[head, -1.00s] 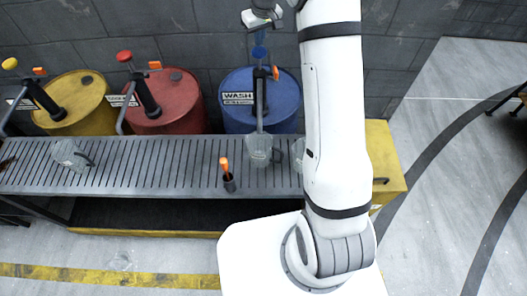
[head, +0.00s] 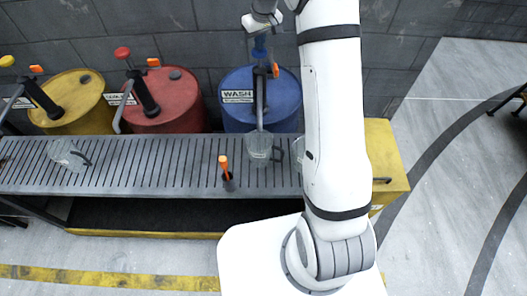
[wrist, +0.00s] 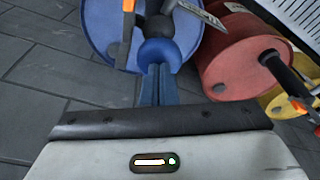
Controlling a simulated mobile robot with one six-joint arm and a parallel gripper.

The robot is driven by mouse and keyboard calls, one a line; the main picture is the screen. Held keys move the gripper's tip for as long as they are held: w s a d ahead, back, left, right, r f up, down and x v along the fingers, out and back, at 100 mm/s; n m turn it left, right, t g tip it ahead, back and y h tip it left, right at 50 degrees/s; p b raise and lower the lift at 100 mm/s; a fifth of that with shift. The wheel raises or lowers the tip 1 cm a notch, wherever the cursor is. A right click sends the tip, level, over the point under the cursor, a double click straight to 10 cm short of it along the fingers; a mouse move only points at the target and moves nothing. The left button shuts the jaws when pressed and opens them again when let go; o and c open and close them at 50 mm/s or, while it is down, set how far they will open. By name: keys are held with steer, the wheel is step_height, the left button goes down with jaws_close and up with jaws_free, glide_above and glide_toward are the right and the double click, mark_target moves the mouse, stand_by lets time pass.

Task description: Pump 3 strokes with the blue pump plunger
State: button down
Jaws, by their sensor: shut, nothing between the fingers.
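The blue pump plunger's round knob (head: 259,53) stands above the blue WASH drum (head: 288,97); it also shows in the wrist view (wrist: 160,52). My gripper (head: 260,40) is shut and empty, pointing down right over the knob. In the wrist view its closed fingers (wrist: 160,68) meet the knob's edge; they look in contact or nearly so, and I cannot tell which. The dark pump body and its grey spout (head: 260,105) stand in front of the drum. A clear jug (head: 259,146) stands on the slatted bench below the spout.
A red drum (head: 185,118) and a yellow drum (head: 68,108) with their own pumps stand to the left. The slatted bench (head: 150,180) holds another clear jug (head: 68,154) and an orange-handled tool in a dark holder (head: 227,180). A wall is close behind.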

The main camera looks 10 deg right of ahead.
mark_target(260, 52)
steer(key=shift+s+f+b, duration=0.1)
steer(key=shift+f+b, duration=1.15)
steer(key=shift+f, duration=1)
steer(key=shift+r, duration=0.1)
steer(key=shift+w+a+p+v, duration=0.1)
steer(key=shift+w+p+v, duration=0.1)
steer(key=shift+p+v, duration=0.7)
steer(key=shift+w+a+p+v, duration=0.1)
steer(key=shift+w+p+v, duration=0.2)
steer(key=shift+v, duration=1.1)
steer(key=shift+w+a+p+v, duration=0.15)
steer(key=shift+p+v, duration=0.45)
steer(key=shift+v, duration=0.6)
steer(key=shift+w+d+r, duration=0.1)
